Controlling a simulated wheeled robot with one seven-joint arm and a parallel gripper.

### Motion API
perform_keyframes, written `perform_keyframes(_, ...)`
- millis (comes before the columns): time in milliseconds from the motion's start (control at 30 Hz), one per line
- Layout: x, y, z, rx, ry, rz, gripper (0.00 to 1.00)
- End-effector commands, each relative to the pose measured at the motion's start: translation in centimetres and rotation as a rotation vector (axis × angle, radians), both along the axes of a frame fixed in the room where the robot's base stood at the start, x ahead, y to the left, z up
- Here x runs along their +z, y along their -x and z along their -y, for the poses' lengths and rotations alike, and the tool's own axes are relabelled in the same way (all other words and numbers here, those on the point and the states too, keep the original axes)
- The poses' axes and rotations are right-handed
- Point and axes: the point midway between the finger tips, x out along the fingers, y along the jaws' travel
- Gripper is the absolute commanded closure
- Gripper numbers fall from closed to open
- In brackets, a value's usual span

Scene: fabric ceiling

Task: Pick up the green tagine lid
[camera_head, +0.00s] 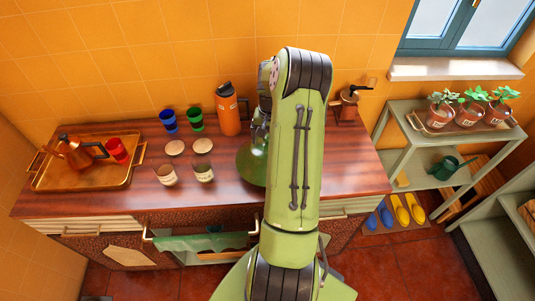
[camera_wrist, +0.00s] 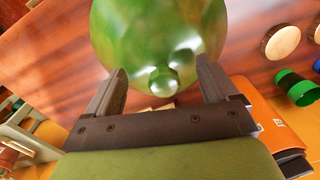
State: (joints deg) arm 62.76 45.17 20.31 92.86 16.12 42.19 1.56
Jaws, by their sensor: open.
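The green tagine lid (camera_head: 250,163) stands on the wooden counter, partly hidden behind my arm in the head view. In the wrist view the glossy green lid (camera_wrist: 150,30) fills the top middle, with its round knob (camera_wrist: 163,81) towards me. My gripper (camera_wrist: 161,70) is open, with one finger on each side of the knob. The knob appears between the fingers, and I see no clear contact. In the head view my arm hides most of the gripper.
An orange bottle (camera_head: 227,110) stands just left of my arm, with a green cup (camera_head: 196,119) and blue cup (camera_head: 169,121) beyond. Two jars (camera_head: 203,172) are in front. A tray (camera_head: 54,177) holds a pot and red cup. A copper grinder (camera_head: 349,104) is right.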

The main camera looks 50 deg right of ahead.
Motion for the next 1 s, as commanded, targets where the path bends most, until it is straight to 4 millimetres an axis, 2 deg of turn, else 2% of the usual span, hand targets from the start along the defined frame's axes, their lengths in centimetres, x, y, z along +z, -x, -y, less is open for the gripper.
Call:
perform_keyframes(233,-0.35,-0.02,0.01,0.0,0.001,0.0,0.15)
perform_keyframes(800,-0.56,0.1,-0.11,-0.001,-0.003,-0.004,1.0)
perform_keyframes(1000,-0.68,0.16,-0.18,-0.001,-0.007,-0.006,1.0)
